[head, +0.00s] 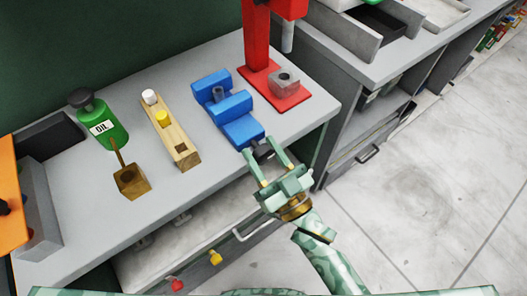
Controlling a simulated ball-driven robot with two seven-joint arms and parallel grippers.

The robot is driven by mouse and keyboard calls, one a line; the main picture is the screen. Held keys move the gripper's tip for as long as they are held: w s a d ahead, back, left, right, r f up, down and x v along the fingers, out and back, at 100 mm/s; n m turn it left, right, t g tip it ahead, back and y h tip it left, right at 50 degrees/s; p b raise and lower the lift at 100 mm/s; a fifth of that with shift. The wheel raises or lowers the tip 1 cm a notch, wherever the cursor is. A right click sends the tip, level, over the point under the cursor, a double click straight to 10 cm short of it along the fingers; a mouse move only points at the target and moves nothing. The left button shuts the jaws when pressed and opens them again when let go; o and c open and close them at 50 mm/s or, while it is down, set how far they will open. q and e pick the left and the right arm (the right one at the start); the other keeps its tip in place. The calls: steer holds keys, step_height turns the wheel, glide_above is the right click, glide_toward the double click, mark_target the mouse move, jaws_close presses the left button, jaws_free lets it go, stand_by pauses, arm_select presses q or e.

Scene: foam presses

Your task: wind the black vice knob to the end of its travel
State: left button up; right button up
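The blue vice (229,108) stands on the grey workbench near its front right edge. Its black knob (263,151) is at the vice's near end, by the bench edge, and is partly hidden by my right gripper. My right gripper (259,147) comes in from the lower right. Its two fingers are spread apart, with the knob showing between them near the tips. I see a gap between fingers and knob, but contact is hard to tell. My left gripper is not in view.
A red press (258,45) with a grey block (284,83) on its base stands behind the vice. An open drawer (190,250) lies below the bench.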

steer(key=n+g+y+p, duration=0.1)
steer(key=n, duration=0.1)
steer(key=shift+r+n, duration=0.15)
steer(key=shift+n, duration=0.15)
steer(key=shift+n+y, duration=0.4)
steer(key=shift+n, duration=0.5)
steer(key=shift+f, duration=0.2)
steer(key=o, duration=1)
steer(key=p+v, duration=0.1)
steer(key=v, duration=1.5)
steer(key=shift+s+d+r, duration=0.1)
steer(key=shift+s+d, duration=0.05)
steer(key=shift+d, duration=0.1)
